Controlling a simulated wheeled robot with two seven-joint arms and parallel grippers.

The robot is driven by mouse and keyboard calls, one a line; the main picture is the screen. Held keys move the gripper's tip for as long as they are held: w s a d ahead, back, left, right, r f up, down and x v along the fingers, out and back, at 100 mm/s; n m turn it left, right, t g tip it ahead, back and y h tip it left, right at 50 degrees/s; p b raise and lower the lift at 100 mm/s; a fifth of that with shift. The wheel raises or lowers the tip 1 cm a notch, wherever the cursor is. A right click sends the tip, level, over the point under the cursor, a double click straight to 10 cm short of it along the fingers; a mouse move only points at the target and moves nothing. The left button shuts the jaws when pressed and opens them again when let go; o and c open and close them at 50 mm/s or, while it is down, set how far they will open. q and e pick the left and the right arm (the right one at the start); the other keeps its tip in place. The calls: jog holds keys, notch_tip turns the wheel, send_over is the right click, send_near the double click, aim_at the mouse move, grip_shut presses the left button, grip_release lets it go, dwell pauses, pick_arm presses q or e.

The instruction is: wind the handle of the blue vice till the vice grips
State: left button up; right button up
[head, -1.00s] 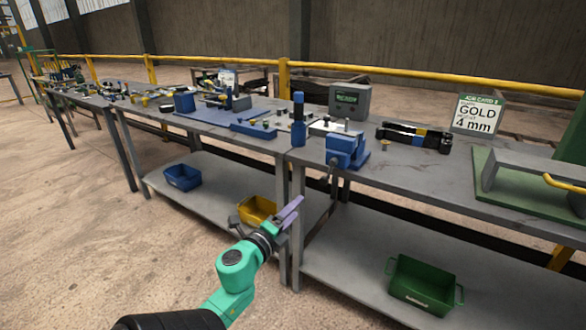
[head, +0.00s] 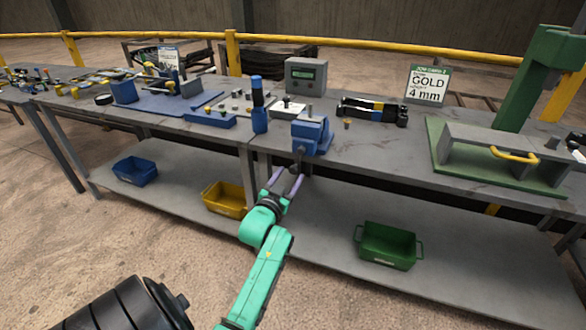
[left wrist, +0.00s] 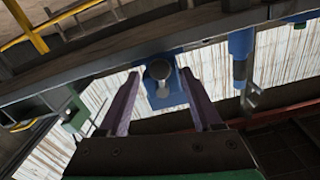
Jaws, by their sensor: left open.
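My left gripper (head: 286,177) is open, with purple fingers, just below and in front of the vice. In the left wrist view the vice (left wrist: 172,98) and its round grey screw end (left wrist: 160,70) lie between the spread fingers of my left gripper (left wrist: 160,76). I cannot tell whether they touch. My right gripper is not in view.
A black tool (head: 372,111) and a sign reading GOLD 4 mm (head: 428,84) are on the bench. A green press (head: 500,165) stands at the right. Blue (head: 135,170), yellow (head: 226,197) and green (head: 388,245) bins sit on the lower shelf. Floor in front is clear.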

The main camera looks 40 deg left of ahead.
aim_at(292, 170)
pick_arm(q)
jog(key=x, duration=0.3)
jog(key=shift+w, duration=0.25)
jog(key=shift+w+a, duration=0.1)
jog(key=shift+w, duration=0.2)
jog(key=shift+a, duration=0.1)
grip_shut()
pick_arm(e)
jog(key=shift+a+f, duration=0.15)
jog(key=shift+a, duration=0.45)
pick_arm(q)
jog(key=shift+a+r+m, duration=0.1)
jog(key=shift+m, duration=0.2)
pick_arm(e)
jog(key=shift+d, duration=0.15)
